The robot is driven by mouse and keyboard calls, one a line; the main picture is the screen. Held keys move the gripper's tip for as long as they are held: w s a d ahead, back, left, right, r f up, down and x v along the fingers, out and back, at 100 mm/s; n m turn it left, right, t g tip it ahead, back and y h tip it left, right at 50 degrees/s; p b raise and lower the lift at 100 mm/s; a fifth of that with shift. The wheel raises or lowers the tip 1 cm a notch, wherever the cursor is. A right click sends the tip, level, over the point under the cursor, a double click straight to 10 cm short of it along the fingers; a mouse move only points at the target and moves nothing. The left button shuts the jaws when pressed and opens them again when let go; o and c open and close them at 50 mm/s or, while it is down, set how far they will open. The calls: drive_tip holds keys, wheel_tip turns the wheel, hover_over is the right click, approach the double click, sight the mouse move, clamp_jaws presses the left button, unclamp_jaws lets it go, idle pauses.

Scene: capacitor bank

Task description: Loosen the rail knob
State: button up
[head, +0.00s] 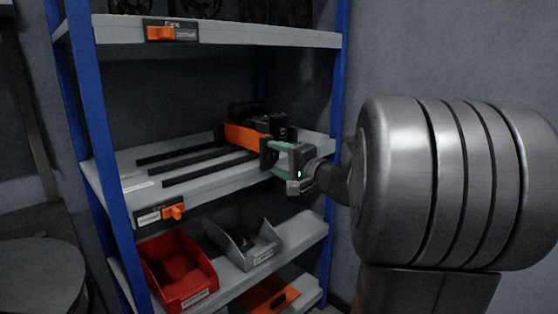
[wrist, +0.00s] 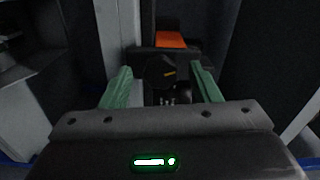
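A round black knob (wrist: 160,72) with a small orange mark shows in the wrist view, between the two green fingers of my gripper (wrist: 161,68). The fingers are spread apart, with a gap visible on each side of the knob. In the head view my gripper (head: 270,152) is at the right end of the middle shelf (head: 150,205), by a black unit (head: 250,112) with an orange front bar (head: 244,138). The knob cannot be made out clearly in the head view, where the gripper covers that spot.
Dark rails (head: 205,165) run along the middle shelf. Orange latches sit on the front edges of the upper (head: 172,33) and middle (head: 173,212) shelves. Below are a red bin (head: 178,272) and a grey bin (head: 245,242). A blue post (head: 338,75) stands close to my gripper.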

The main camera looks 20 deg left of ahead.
drive_tip(key=p+v, duration=0.3)
drive_tip(key=v, duration=1.1)
drive_tip(key=shift+a, duration=0.15)
drive_tip(key=b+x, duration=0.3)
drive_tip(key=x, duration=1)
drive_tip(key=shift+w+a, duration=0.2)
drive_tip(key=shift+a, duration=0.1)
